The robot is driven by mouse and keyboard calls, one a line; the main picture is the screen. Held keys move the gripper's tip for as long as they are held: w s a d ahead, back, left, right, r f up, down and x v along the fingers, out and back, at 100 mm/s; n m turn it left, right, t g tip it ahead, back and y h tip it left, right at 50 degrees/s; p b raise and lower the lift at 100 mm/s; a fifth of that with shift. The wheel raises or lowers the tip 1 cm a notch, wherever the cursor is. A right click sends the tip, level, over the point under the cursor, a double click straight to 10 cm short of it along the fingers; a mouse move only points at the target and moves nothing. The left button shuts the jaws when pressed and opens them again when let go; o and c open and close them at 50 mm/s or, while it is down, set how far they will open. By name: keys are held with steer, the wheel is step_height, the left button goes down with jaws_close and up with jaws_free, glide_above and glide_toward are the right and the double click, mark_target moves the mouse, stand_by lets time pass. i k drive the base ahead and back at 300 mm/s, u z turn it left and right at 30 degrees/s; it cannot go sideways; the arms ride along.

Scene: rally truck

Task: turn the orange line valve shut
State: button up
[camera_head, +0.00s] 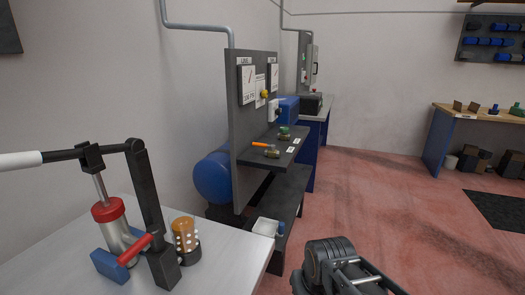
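The orange line valve (260,145) sits on the dark shelf (257,157) that juts from the grey gauge panel (246,125). Its orange lever points left from a small brass-coloured body. A second valve with a green handle (284,130) stands farther back on the same shelf. A dark ribbed part of my arm, possibly my gripper (332,264), shows at the bottom edge, apart from the valve, nearer and lower right. I cannot make out its fingertips or any held thing.
A light bench (215,268) at the front left holds a lever tool (120,225) and an orange-topped part (184,232). A blue tank (213,178) stands behind the panel. A white bin (266,227) sits below the shelf. The red floor (385,205) to the right is open.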

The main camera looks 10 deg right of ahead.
mark_target(271, 147)
steer(key=i, duration=0.5)
steer(key=k, duration=0.5)
steer(key=z, duration=1.3)
steer(key=i, duration=2.35)
steer(key=u, duration=3.55)
steer(key=i, duration=0.5)
